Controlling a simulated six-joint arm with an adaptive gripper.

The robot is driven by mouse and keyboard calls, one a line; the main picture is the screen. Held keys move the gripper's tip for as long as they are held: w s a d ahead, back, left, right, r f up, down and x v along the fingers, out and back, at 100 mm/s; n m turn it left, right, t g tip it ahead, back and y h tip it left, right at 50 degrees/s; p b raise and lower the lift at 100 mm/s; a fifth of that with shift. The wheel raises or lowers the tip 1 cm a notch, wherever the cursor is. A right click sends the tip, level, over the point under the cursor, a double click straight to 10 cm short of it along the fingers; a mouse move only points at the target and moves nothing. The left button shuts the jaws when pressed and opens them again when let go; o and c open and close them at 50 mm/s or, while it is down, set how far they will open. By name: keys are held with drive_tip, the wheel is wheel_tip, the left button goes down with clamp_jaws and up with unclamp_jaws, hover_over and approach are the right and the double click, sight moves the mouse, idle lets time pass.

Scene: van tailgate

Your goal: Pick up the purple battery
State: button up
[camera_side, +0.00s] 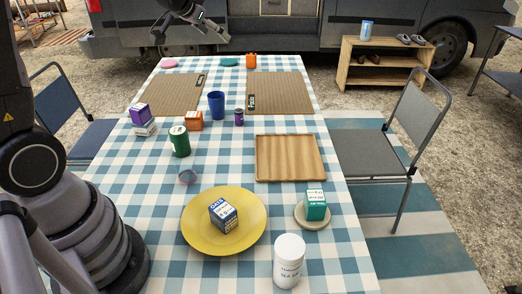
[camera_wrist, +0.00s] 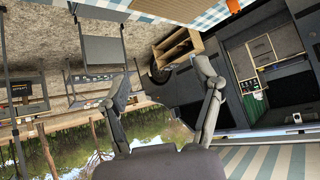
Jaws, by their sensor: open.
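A small dark purple cylinder (camera_side: 238,117), which looks like the purple battery, stands upright on the checked tablecloth, just right of a blue cup (camera_side: 217,105). My gripper (camera_side: 191,36) is high above the far end of the table, well beyond the cylinder and apart from it. Its two fingers are spread wide with nothing between them. In the wrist view my gripper (camera_wrist: 163,84) is also open and empty, facing the van and the ground. The battery does not show in the wrist view.
An orange box (camera_side: 195,121), a green can (camera_side: 180,141) and a purple box (camera_side: 140,113) stand left of the cylinder. Brown mats (camera_side: 280,92) lie behind. A wooden tray (camera_side: 290,158), a yellow plate (camera_side: 195,237) and a white jar (camera_side: 289,262) are nearer.

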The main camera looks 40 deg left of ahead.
drive_tip(key=w+a+f+t, duration=0.1)
drive_tip(key=w+a+f, duration=0.4)
drive_tip(key=w+f, duration=0.25)
drive_tip(key=t, duration=0.3)
hover_over(236, 113)
drive_tip(key=s, duration=0.3)
wheel_tip(236, 113, down, 16)
drive_tip(key=f, duration=0.1)
drive_tip(key=shift+n, duration=0.3)
wheel_tip(236, 113, down, 7)
drive_tip(key=shift+d+r, duration=0.15)
drive_tip(key=x, duration=0.4)
drive_tip(key=shift+d+f, duration=0.1)
drive_tip(key=shift+f, duration=0.35)
drive_tip(key=shift+w+f, duration=0.2)
drive_tip(key=shift+w, duration=0.3)
drive_tip(key=shift+c, duration=0.4)
clamp_jaws()
